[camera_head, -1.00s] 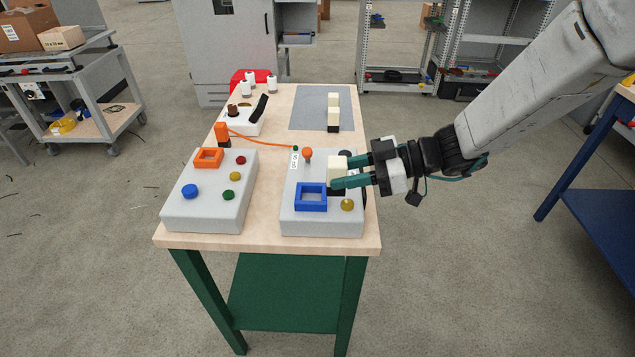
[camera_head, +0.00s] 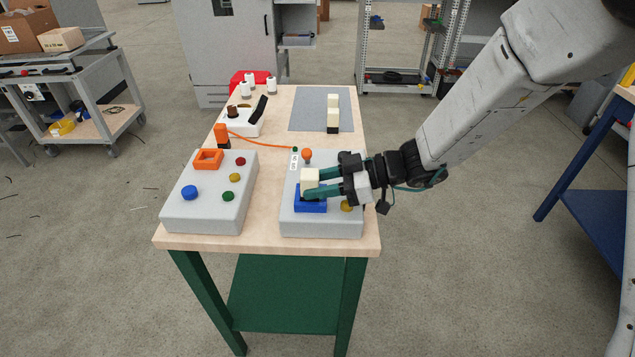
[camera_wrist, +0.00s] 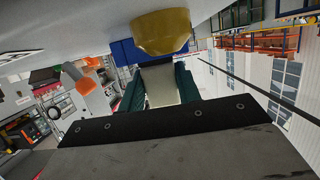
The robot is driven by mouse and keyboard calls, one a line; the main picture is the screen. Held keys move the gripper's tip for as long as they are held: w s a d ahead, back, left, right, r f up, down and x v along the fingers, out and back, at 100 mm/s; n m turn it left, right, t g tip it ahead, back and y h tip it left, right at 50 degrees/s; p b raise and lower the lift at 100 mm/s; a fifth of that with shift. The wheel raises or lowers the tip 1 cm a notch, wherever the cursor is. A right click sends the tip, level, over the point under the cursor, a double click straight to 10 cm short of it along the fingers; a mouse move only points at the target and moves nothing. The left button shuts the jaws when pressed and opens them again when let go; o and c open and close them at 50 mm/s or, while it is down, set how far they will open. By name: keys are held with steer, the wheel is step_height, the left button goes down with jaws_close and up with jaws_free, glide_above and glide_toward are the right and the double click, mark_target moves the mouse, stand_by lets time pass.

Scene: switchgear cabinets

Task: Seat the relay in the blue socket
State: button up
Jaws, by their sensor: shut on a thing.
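The relay (camera_head: 310,177) is a cream block with a dark lower part. My gripper (camera_head: 313,190) comes in from the right with its teal fingers shut on the relay. The blue socket (camera_head: 311,206) is a square frame on the right grey box. The relay is over the socket's far part in the head view; whether it is inside the opening or just above it, I cannot tell. In the wrist view the relay (camera_wrist: 160,85) is between the fingers, with the blue socket (camera_wrist: 125,50) behind it and a yellow knob (camera_wrist: 161,32) close by.
The right grey box (camera_head: 330,228) also has an orange knob (camera_head: 307,155) close to the fingers. The left grey box (camera_head: 210,215) carries an orange socket (camera_head: 208,159) and several coloured buttons.

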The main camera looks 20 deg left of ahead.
steer(key=shift+f, duration=0.2)
steer(key=o, duration=1.1)
steer(key=shift+r, duration=0.2)
steer(key=shift+w+d+r, duration=0.1)
steer(key=shift+d+r, duration=0.15)
steer(key=shift+d, duration=0.05)
steer(key=v, duration=1.1)
steer(key=shift+w+d, duration=0.1)
steer(key=shift+d, duration=0.1)
